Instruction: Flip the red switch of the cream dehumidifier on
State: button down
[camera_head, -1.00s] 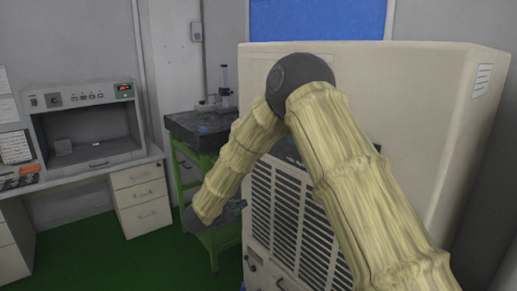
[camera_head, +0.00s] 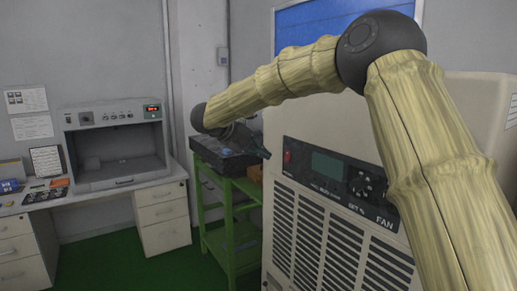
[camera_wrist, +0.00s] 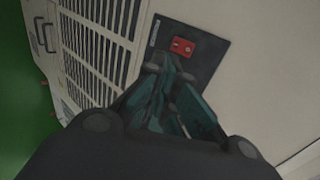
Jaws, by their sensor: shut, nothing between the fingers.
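The cream dehumidifier (camera_head: 300,112) stands at the right in the head view, with a dark control panel on its front. The red switch (camera_head: 287,157) is at the panel's left end, beside a greenish display. In the wrist view the red switch (camera_wrist: 183,46) lies on the dark panel just beyond the fingertips. My gripper (camera_head: 264,153) is shut and empty, to the left of the switch in the head view. It looks close to the panel, but I cannot tell whether it touches. The switch's exact tilt is too small to read.
A green-framed stand (camera_head: 232,215) with a dark top is left of the dehumidifier. A grey cabinet (camera_head: 112,115) with a red readout sits on a white desk (camera_head: 160,178) farther left. Louvres (camera_head: 335,240) fill the dehumidifier's front below the panel. Green floor is open between.

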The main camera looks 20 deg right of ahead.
aim_at(291, 161)
jog(key=shift+d+r+p+x, duration=0.2)
jog(key=shift+p+x, duration=0.35)
jog(key=shift+x, duration=1.05)
jog(key=shift+d+r+p+x, duration=0.1)
jog(key=shift+r+p+x, duration=0.35)
jog(key=shift+x, duration=1.15)
jog(key=shift+d+r+p+x, duration=0.15)
jog(key=shift+p+x, duration=0.55)
jog(key=shift+x, duration=0.95)
jog(key=shift+w, duration=0.1)
jog(key=shift+d+f+h+b, duration=0.25)
jog(key=shift+f+h+b, duration=0.3)
jog(key=shift+b, duration=0.6)
jog(key=shift+t+h+b, duration=0.4)
jog(key=shift+h+b, duration=0.25)
jog(key=shift+b, duration=0.4)
jog(key=shift+d+r, duration=0.1)
jog(key=shift+r, duration=0.05)
jog(key=shift+h, duration=0.3)
jog(key=shift+w+r, duration=0.1)
jog(key=shift+r, duration=0.15)
